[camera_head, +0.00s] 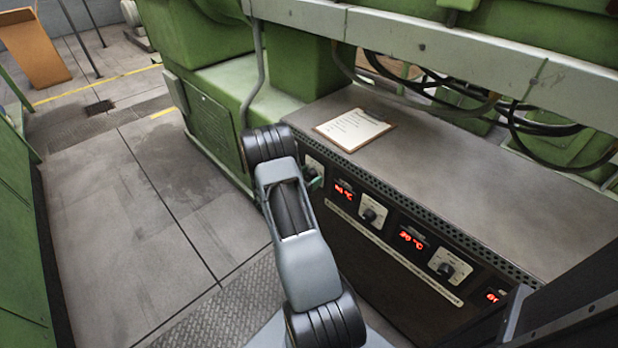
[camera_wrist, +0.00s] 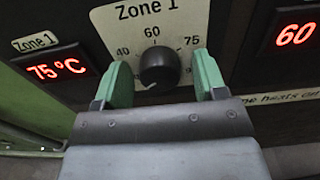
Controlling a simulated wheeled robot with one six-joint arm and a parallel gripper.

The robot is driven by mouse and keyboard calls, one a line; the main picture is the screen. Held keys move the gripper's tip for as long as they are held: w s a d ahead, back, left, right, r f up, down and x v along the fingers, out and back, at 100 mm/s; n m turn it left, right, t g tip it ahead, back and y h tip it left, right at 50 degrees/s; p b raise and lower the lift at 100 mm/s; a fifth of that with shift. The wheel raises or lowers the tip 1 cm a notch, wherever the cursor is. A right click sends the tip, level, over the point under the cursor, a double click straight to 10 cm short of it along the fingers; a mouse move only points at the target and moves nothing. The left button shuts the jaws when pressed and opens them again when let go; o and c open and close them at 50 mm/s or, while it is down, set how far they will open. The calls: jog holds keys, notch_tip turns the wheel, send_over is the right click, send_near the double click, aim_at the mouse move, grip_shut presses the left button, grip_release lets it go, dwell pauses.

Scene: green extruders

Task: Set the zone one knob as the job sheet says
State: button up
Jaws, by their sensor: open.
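The zone one knob (camera_wrist: 158,68) is a round black knob on a pale plate marked "Zone 1" (camera_wrist: 146,12), with 40, 60 and 75 around it. A small white mark shows at its lower edge, left of centre. The Zone 1 display (camera_wrist: 56,70) reads 75 °C in red. My gripper (camera_wrist: 160,64) is open, with one green finger on each side of the knob; contact cannot be told. In the head view my gripper (camera_head: 314,182) is at the panel, largely hidden by my arm. The job sheet (camera_head: 352,128) lies on the cabinet top; its writing is too small to read.
Right of Zone 1, another display (camera_wrist: 295,35) shows 60. Further knobs (camera_head: 370,214) (camera_head: 446,268) and red displays (camera_head: 412,238) run along the cabinet front. The grey cabinet top (camera_head: 480,190) is mostly clear. Black cables (camera_head: 520,110) hang behind it. Open floor (camera_head: 130,200) lies left.

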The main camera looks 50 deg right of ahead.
jog(key=c, duration=0.9)
jog(key=shift+f+m+b, duration=0.15)
jog(key=shift+m+b, duration=0.85)
jog(key=m+b, duration=0.3)
jog(key=shift+f+m, duration=0.1)
jog(key=shift+m, duration=0.2)
jog(key=m+b, duration=0.3)
jog(key=b, duration=0.1)
jog(key=shift+w, duration=0.1)
jog(key=m+b, duration=0.3)
jog(key=shift+r, duration=0.3)
